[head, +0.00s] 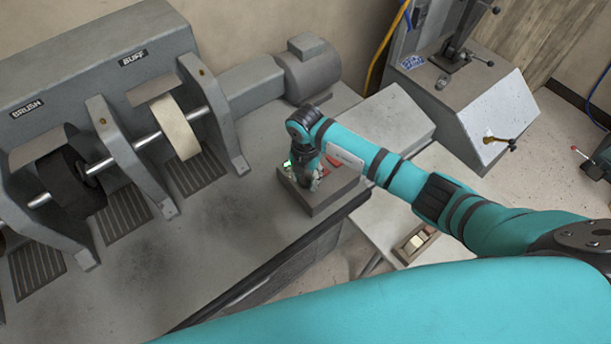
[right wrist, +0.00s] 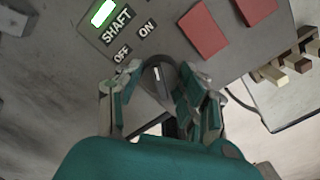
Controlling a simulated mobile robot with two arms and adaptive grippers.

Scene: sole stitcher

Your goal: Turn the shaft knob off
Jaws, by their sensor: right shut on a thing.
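The shaft knob (right wrist: 158,74) is a dark round knob on a grey control box. It sits between the fingers of my right gripper (right wrist: 161,88), which is shut on it. The labels SHAFT, ON and OFF lie just above and left of the knob in the right wrist view, and a green lamp (right wrist: 104,13) beside SHAFT is lit. In the head view my right gripper (head: 312,181) points down at the control box (head: 335,193) and hides the knob. My left gripper is not in view.
Two red buttons (right wrist: 204,30) are on the box near the gripper. The brush and buff machine (head: 110,80) stands on the bench at left, its buff wheel (head: 175,127) exposed. A grey machine (head: 465,95) stands at back right. Bare bench surface (head: 220,220) lies left of the box.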

